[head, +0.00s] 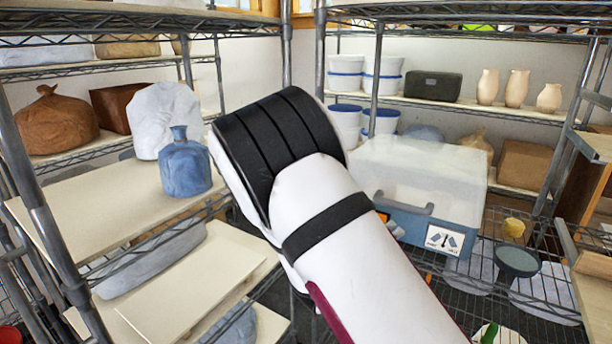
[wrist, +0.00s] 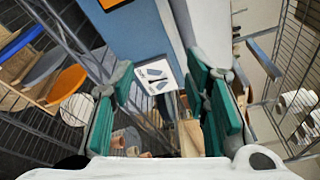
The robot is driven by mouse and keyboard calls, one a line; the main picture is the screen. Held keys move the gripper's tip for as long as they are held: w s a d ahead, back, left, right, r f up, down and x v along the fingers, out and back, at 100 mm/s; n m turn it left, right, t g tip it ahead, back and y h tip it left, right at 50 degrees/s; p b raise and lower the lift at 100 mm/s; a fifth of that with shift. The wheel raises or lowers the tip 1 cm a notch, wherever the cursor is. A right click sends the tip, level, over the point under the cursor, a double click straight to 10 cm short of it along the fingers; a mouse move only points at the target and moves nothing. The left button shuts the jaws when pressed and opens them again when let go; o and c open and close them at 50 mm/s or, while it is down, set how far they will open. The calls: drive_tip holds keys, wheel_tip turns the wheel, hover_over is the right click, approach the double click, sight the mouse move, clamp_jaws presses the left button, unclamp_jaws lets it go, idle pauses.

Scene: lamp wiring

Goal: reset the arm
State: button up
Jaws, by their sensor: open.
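My gripper (wrist: 160,76) shows in the wrist view with its two teal-padded fingers spread apart and nothing between them. Behind the gap is a white label with dark pictures (wrist: 157,77) on a blue surface. In the head view my white arm with black bands crosses the middle and lower right, and it hides my gripper. A translucent bin with a blue lower part (head: 405,215) stands behind the arm at the right, and the arm covers part of its front. The same kind of label (head: 444,239) is on its front.
Wire shelves stand left and right. A blue bottle (head: 186,165) stands on a board (head: 110,215) left of my arm. Brown and white bags sit behind it. White buckets (head: 346,72), a dark box (head: 432,86) and several pale vases are on the back shelf. A dark funnel-like piece (head: 516,262) is at lower right.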

drive_tip(key=s+d+r+m+g+y+p, duration=0.1)
drive_tip(key=s+d+r+m+g, duration=0.2)
drive_tip(key=s+m, duration=0.4)
drive_tip(key=s+d+r+m+g+y, duration=0.1)
drive_tip(key=s+d+r+m+g, duration=0.25)
drive_tip(key=s+m, duration=0.3)
drive_tip(key=s+d+r+m+g+y+p, duration=0.1)
drive_tip(key=s+d+r+m+g, duration=0.1)
drive_tip(key=s+r+m+g, duration=0.4)
drive_tip(key=s+a+r+m+t+y, duration=0.3)
drive_tip(key=s+a+m+y, duration=0.2)
drive_tip(key=s+m, duration=0.3)
drive_tip(key=s+a+r+m+t+y+p, duration=0.1)
drive_tip(key=s+a+m+y, duration=0.4)
drive_tip(key=m, duration=0.7)
drive_tip(key=s+a+r+t, duration=0.1)
drive_tip(key=s+a+t, duration=0.1)
drive_tip(key=s, duration=0.2)
drive_tip(key=shift+s+a+r, duration=0.2)
drive_tip(key=shift+s+r, duration=0.05)
drive_tip(key=shift+r, duration=0.15)
